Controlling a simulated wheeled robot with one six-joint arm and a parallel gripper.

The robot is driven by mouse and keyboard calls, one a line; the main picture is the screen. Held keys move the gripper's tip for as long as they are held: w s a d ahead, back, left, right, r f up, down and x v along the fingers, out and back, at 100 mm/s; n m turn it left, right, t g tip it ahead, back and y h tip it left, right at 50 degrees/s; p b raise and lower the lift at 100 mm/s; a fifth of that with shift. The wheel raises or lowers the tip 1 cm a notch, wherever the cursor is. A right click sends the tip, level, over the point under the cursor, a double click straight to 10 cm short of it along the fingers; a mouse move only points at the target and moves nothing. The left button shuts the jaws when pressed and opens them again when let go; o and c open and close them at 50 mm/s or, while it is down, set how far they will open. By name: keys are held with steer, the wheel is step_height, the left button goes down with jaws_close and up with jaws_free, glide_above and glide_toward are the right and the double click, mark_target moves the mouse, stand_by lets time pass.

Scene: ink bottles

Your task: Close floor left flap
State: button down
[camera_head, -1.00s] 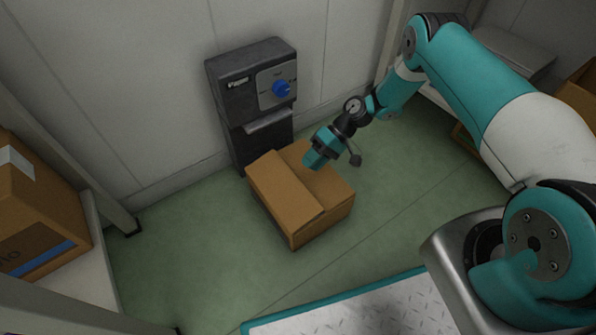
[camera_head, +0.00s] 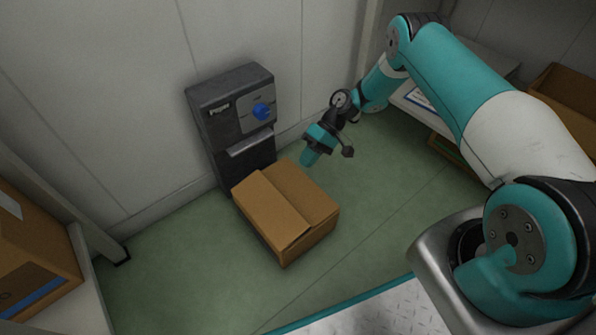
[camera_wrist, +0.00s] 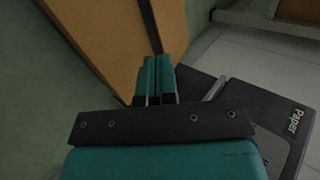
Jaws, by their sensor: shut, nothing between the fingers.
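The brown cardboard box (camera_head: 300,240) stands on the green floor in front of the dark machine. Its left flap (camera_head: 268,212) lies over the top, with its inner edge slightly raised at the front. The right flap (camera_head: 308,197) lies nearly flat beside it, and a thin dark seam runs between them. My gripper (camera_head: 307,160) is shut and empty, above and just beyond the box's back right side, apart from it. In the wrist view, the shut fingers (camera_wrist: 160,75) point toward the brown flaps (camera_wrist: 105,35) and the dark gap between them.
The dark machine (camera_head: 215,150) with a blue knob stands against the wall, close behind the box; its corner also shows in the wrist view (camera_wrist: 265,120). A shelf with a carton (camera_head: 35,245) is at left. Another shelf (camera_head: 415,105) is behind my arm. Floor in front is clear.

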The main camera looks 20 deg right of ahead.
steer(key=s+a+r+h+p, duration=0.1)
steer(key=s+a+h, duration=0.1)
steer(key=a+h, duration=0.6)
steer(key=t+h, duration=0.3)
steer(key=t, duration=0.1)
glide_toward(280, 199)
steer(key=shift+n, duration=0.3)
steer(key=f+b, duration=0.3)
steer(key=b, duration=0.1)
steer(key=d+f+b, duration=0.1)
steer(key=f+b, duration=0.2)
steer(key=f, duration=0.1)
steer(key=shift+w+d+f+b, duration=0.2)
steer(key=shift+b, duration=0.15)
steer(key=shift+a, duration=0.1)
